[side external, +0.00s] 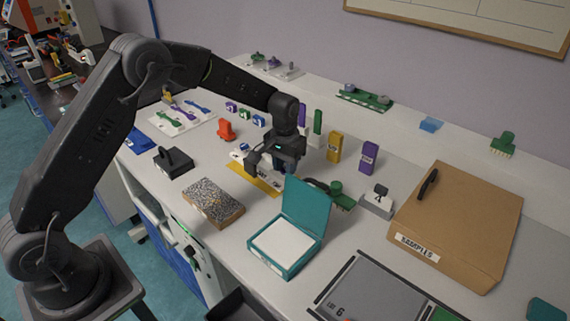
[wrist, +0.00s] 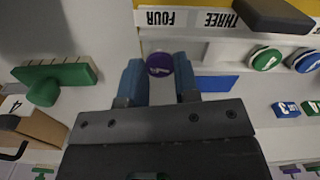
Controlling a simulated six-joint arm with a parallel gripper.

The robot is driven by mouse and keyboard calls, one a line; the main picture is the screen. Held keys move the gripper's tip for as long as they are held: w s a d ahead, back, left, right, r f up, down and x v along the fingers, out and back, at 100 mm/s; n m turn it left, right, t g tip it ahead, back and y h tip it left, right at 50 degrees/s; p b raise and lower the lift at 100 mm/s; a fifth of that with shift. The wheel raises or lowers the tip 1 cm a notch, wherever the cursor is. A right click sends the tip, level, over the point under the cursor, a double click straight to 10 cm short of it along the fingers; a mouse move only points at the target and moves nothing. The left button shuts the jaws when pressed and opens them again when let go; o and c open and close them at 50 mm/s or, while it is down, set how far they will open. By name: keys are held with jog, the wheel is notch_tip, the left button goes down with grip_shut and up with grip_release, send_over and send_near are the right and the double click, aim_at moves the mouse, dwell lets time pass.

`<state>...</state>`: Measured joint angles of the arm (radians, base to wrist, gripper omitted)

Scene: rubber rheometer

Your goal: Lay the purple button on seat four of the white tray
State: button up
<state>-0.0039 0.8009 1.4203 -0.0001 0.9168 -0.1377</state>
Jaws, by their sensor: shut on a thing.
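The purple button (wrist: 159,64) is between the two blue fingertips of my gripper (wrist: 160,80) in the wrist view, its pale mark facing the camera. My gripper is shut on it. The white tray (wrist: 228,52) has FOUR and THREE labels along its edge. The button shows just below the FOUR label (wrist: 166,18); whether it touches the tray I cannot tell. A green button (wrist: 264,58) and a blue button (wrist: 306,60) sit farther right on the tray. In the side view my gripper (side external: 272,166) is low over the tray (side external: 240,153) and hides the purple button.
A green brush (wrist: 56,80) lies left of the fingers in the wrist view. In the side view, an open teal box (side external: 284,262), a speckled block (side external: 208,203) and a brown SAMPLES case (side external: 460,220) stand around. Yellow (side external: 334,147) and purple (side external: 368,156) blocks stand behind.

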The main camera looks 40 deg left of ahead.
jog(key=shift+f, duration=0.6)
jog(key=o, duration=1)
jog(key=shift+c, duration=0.2)
jog(key=shift+r, duration=0.15)
notch_tip(320, 180, up, 14)
jog(key=shift+f, duration=0.2)
jog(key=shift+s+r, duration=0.1)
jog(key=s+r+t, duration=0.1)
jog(key=s+r, duration=0.3)
jog(key=s, duration=0.4)
jog(key=s+r+m+t, duration=0.1)
jog(key=s+r+t, duration=0.1)
jog(key=s+r, duration=0.35)
jog(key=s+r+t, duration=0.1)
jog(key=s+r, duration=0.1)
jog(key=s, duration=0.7)
jog(key=s+f+t, duration=0.1)
jog(key=s+f, duration=0.2)
jog(key=s, duration=0.6)
jog(key=shift+m+t, duration=0.3)
